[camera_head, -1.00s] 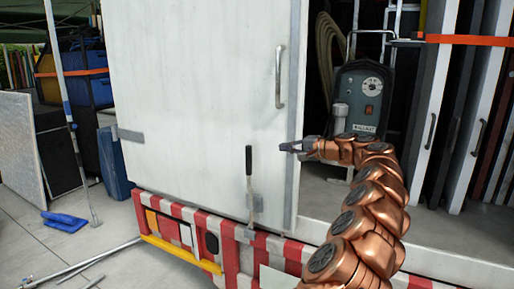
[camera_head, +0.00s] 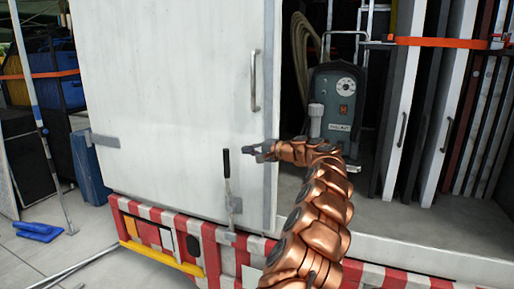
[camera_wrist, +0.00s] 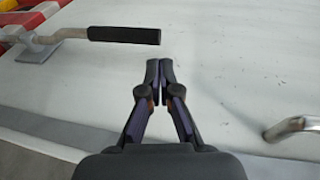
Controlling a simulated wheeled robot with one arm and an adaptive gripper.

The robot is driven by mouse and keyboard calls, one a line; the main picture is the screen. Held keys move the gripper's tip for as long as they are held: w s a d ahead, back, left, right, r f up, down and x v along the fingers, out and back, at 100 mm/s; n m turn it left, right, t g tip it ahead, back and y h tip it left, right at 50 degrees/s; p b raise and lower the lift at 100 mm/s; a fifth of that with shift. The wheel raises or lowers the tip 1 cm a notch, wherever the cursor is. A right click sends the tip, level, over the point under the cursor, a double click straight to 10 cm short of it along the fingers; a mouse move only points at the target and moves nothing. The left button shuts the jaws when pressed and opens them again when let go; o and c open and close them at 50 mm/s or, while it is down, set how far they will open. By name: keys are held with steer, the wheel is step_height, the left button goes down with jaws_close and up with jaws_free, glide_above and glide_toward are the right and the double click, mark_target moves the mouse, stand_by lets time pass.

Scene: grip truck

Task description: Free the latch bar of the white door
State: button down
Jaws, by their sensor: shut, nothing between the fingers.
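The white door (camera_head: 165,100) stands shut across the left part of the truck's rear. Its latch bar (camera_head: 226,165) is upright near the door's lower right edge, with a black grip on top and a metal rod running down to a bracket. In the wrist view the latch bar's black grip (camera_wrist: 124,35) lies across the upper left, its end just left of and beyond the fingertips. My gripper (camera_head: 252,151) is shut and empty, pointing left, a short way right of the black grip and apart from it. It also shows in the wrist view (camera_wrist: 159,72).
A metal door handle (camera_head: 254,80) is above my gripper and shows at the right in the wrist view (camera_wrist: 290,128). The red-and-white bumper (camera_head: 180,230) runs below the door. Right of the door, the open bay holds a grey-green machine (camera_head: 338,105) and upright panels (camera_head: 420,110).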

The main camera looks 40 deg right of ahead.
mark_target(228, 149)
steer(key=p+x, duration=0.2)
steer(key=x, duration=0.3)
steer(key=shift+w+a+r, duration=0.1)
steer(key=shift+w, duration=0.2)
steer(key=shift+w+a+f+p, duration=0.25)
steer(key=shift+w+p, duration=0.1)
steer(key=shift+w, duration=0.25)
